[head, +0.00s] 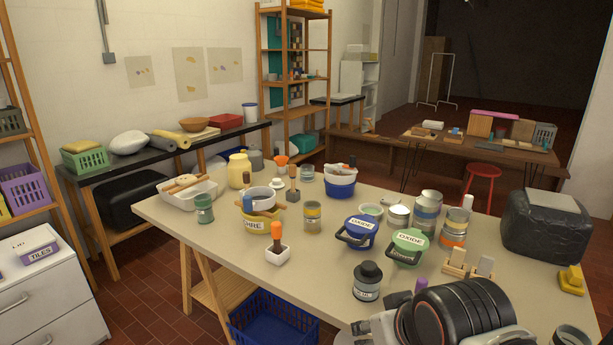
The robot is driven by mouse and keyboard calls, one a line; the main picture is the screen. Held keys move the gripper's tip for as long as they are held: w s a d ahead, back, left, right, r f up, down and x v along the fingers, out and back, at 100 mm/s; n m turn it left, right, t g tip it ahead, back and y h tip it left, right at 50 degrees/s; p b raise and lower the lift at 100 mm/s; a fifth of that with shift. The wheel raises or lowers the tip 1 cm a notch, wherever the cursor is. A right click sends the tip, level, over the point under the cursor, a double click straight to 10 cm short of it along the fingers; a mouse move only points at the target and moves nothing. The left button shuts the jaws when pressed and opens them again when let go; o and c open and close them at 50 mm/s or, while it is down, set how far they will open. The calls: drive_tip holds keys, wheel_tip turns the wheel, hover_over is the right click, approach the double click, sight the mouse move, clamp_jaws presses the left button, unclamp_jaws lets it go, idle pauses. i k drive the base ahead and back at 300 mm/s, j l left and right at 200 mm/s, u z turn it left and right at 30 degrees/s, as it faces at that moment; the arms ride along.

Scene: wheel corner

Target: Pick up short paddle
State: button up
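I cannot tell for certain which thing is the short paddle. A small upright piece with a brown handle and an orange top (277,237) stands in a white square holder (277,256) near the table's front left edge. Another short upright piece with a dark top and brown lower part (293,191) stands farther back. Sticks lie across a yellow labelled tub (262,226) and a white tray (196,190). My arm's black and grey links fill the bottom right of the head view and hide part of the table.
The beige worktable (330,262) holds a blue oxide tub (359,233), a green oxide tub (408,246), a dark jar (367,281) and several cans. A black bag-like block (545,232) stands at the right. The front left tabletop is fairly clear.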

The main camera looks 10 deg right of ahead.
sight(292, 167)
drive_tip(key=i+j+z, duration=0.25)
drive_tip(key=i+j, duration=0.6)
